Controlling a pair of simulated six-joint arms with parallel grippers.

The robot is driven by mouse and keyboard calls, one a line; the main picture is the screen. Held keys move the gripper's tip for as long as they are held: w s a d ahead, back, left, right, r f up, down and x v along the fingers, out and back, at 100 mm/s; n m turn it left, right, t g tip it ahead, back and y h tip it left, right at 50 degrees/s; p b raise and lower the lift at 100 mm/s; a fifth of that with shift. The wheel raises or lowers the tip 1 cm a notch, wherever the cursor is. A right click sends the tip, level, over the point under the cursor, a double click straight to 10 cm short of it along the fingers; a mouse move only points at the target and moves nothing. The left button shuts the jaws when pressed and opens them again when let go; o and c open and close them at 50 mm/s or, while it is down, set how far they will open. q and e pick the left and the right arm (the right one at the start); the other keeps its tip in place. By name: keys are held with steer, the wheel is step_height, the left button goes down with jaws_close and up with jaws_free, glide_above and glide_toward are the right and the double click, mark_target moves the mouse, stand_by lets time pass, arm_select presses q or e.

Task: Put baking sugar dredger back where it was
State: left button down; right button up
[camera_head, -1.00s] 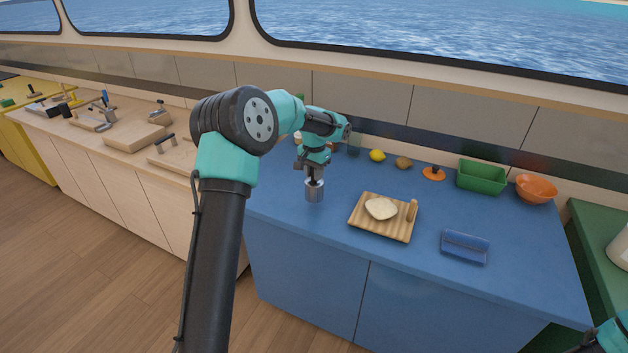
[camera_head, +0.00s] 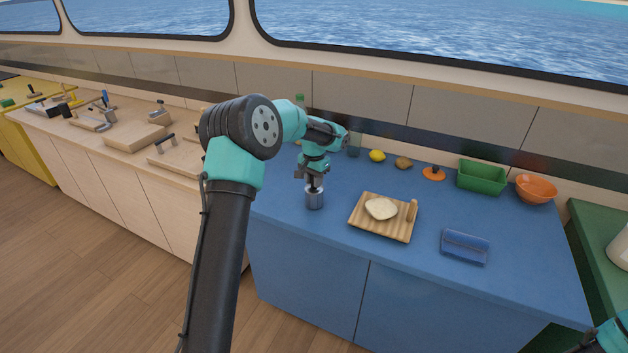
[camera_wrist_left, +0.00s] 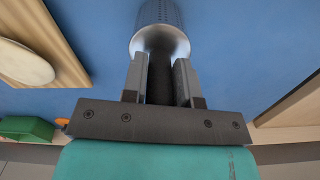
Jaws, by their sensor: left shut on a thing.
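The sugar dredger (camera_head: 314,199) is a small silver metal shaker at the left part of the blue counter (camera_head: 340,270). It is upright, at or just above the counter top; I cannot tell whether its base touches. My left gripper (camera_head: 314,181) points down from above and is shut on the dredger's top. In the left wrist view the dredger's shiny body (camera_wrist_left: 161,38) flares out beyond the jaws (camera_wrist_left: 161,80), with its narrower dark part between them. My right gripper is not in view; only part of my right arm shows at the bottom right corner.
A wooden board (camera_head: 365,222) with pale dough (camera_head: 381,208) lies right of the dredger. Counter around the dredger is bare.

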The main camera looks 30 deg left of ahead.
arm_select(q)
steer(key=shift+f, duration=0.15)
steer(key=c, duration=0.9)
jaws_free()
step_height(320, 180, up, 12)
steer(key=shift+r, duration=0.2)
